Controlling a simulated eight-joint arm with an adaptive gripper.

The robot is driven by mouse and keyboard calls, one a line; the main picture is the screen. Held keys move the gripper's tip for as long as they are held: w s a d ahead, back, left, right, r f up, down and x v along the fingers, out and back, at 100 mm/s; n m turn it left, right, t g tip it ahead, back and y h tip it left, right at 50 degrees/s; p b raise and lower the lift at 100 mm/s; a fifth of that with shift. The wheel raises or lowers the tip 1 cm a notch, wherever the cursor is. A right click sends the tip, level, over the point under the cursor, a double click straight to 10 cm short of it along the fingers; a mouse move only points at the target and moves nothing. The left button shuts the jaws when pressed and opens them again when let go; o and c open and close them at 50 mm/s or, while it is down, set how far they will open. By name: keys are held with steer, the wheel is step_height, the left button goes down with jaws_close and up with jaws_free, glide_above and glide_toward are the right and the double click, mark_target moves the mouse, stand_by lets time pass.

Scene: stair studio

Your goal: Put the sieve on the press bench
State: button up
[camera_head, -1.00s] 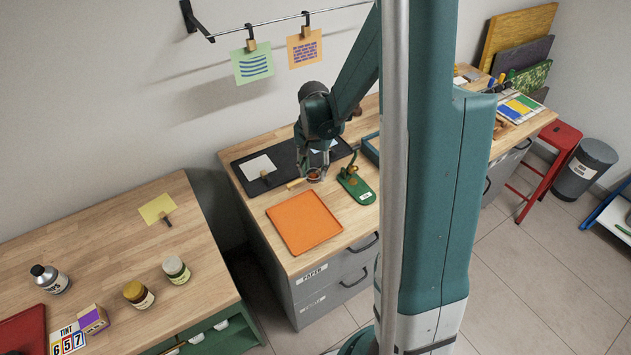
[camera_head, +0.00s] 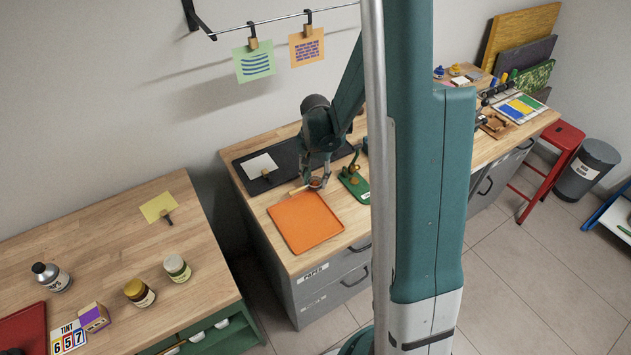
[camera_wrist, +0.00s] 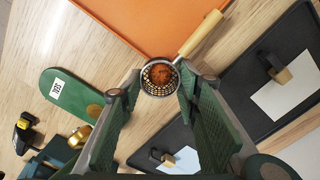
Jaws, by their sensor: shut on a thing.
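The sieve shows in the wrist view (camera_wrist: 149,85) as a round perforated metal bowl with a pale wooden handle and a rust-brown lump inside. My gripper (camera_wrist: 158,84) is shut on its bowl. In the head view, the small sieve (camera_head: 315,183) is at the tips of my gripper (camera_head: 319,180), just behind the orange tray (camera_head: 305,222) on the middle bench (camera_head: 256,212). I cannot tell whether the sieve touches the bench top. A farther bench (camera_head: 484,153) stands to the right, partly hidden by my column. No label identifies the press bench.
A green stand (camera_head: 361,190) is right of the gripper. Black mats, one (camera_head: 243,162) with a white sheet, lie behind it. The left bench (camera_head: 95,240) holds jars and a number sign. A red stool (camera_head: 560,150) and grey bin (camera_head: 586,170) stand at right.

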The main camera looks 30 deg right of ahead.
steer(key=shift+f, duration=0.45)
steer(key=shift+f, duration=0.1)
steer(key=o, duration=0.9)
steer(key=shift+c, duration=0.2)
steer(key=shift+r, duration=0.2)
step_height(320, 180, up, 12)
steer(key=shift+p, duration=0.35)
stand_by(0.5)
